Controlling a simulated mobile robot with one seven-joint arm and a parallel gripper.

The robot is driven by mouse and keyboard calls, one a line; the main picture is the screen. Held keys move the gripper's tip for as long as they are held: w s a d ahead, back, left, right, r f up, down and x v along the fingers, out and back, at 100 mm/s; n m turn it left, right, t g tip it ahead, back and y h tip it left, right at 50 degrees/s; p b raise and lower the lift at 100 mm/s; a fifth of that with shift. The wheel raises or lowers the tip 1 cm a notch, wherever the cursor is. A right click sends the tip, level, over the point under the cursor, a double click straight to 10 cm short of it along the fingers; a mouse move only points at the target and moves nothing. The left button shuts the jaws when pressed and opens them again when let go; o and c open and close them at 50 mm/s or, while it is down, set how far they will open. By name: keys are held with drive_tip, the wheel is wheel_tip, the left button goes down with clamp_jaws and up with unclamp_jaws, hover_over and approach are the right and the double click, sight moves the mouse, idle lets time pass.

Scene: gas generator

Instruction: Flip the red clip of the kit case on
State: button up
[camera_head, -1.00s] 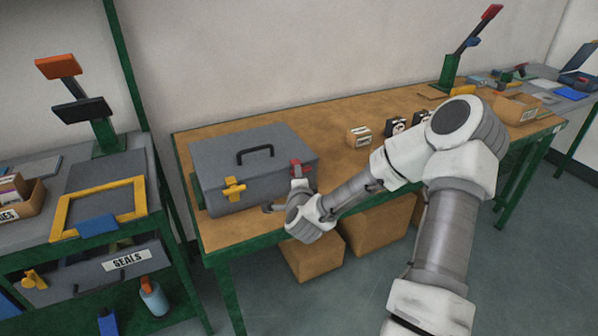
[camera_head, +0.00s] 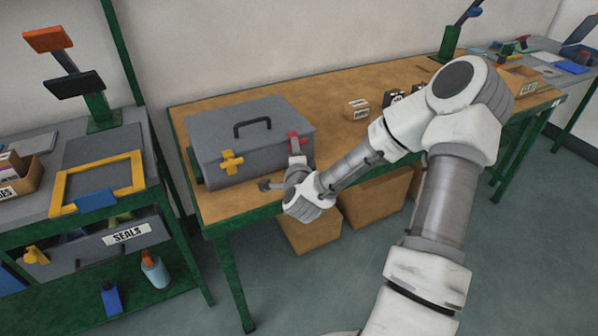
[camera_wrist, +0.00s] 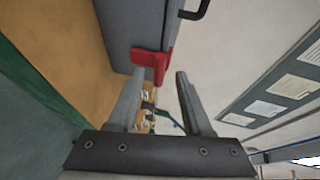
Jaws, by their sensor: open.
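The grey kit case (camera_head: 215,150) stands shut on the wooden bench top, with a black handle on its lid. The red clip (camera_head: 294,141) is at the right end of the case's front. In the wrist view the red clip (camera_wrist: 152,60) lies at the ends of my fingers, against the grey case wall (camera_wrist: 143,25). My gripper (camera_head: 285,171) is open at the case's front right. In the wrist view my gripper (camera_wrist: 160,72) has its left fingertip right by the clip and its right finger out to the side. I cannot tell whether the left fingertip touches it.
A yellow clip (camera_head: 231,162) is on the case's front left. Small boxes (camera_head: 357,109) stand on the bench (camera_head: 340,93) to the right of the case. Cardboard boxes (camera_head: 310,235) are below the bench. A grey side bench with a yellow frame (camera_head: 75,180) stands at the left.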

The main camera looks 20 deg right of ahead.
drive_tip(key=p+v, duration=1.4)
drive_tip(key=p, duration=0.1)
drive_tip(key=shift+s+a, duration=0.15)
drive_tip(key=shift+s, duration=0.15)
drive_tip(key=shift+r, duration=0.15)
idle(0.3)
